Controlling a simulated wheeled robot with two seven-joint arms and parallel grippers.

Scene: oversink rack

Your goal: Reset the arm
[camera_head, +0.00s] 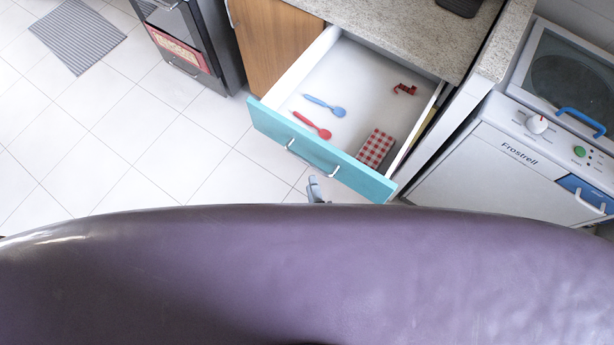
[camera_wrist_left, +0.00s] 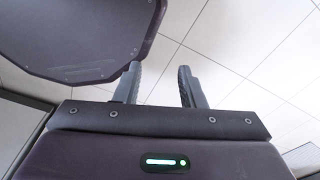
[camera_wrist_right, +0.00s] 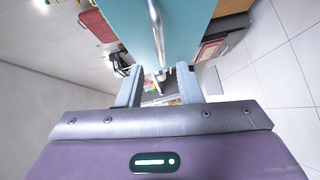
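My right gripper (camera_head: 315,189) shows just in front of the teal drawer front (camera_head: 262,130), below its metal handle (camera_head: 312,160). In the right wrist view the right gripper (camera_wrist_right: 159,84) has its fingers apart, with the drawer handle (camera_wrist_right: 156,32) ahead of them; nothing is held between the fingers. My left gripper (camera_wrist_left: 160,82) shows only in the left wrist view, with its fingers apart and empty, over pale floor tiles. The rest of both arms is mostly hidden in the head view by my own purple body.
The open white drawer holds a blue spoon (camera_head: 325,105), a red spoon (camera_head: 312,125), a small red object (camera_head: 405,89) and a red checkered item (camera_head: 375,149). A granite counter (camera_head: 410,38) lies above. A white Frostrell appliance (camera_head: 520,165) stands right.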

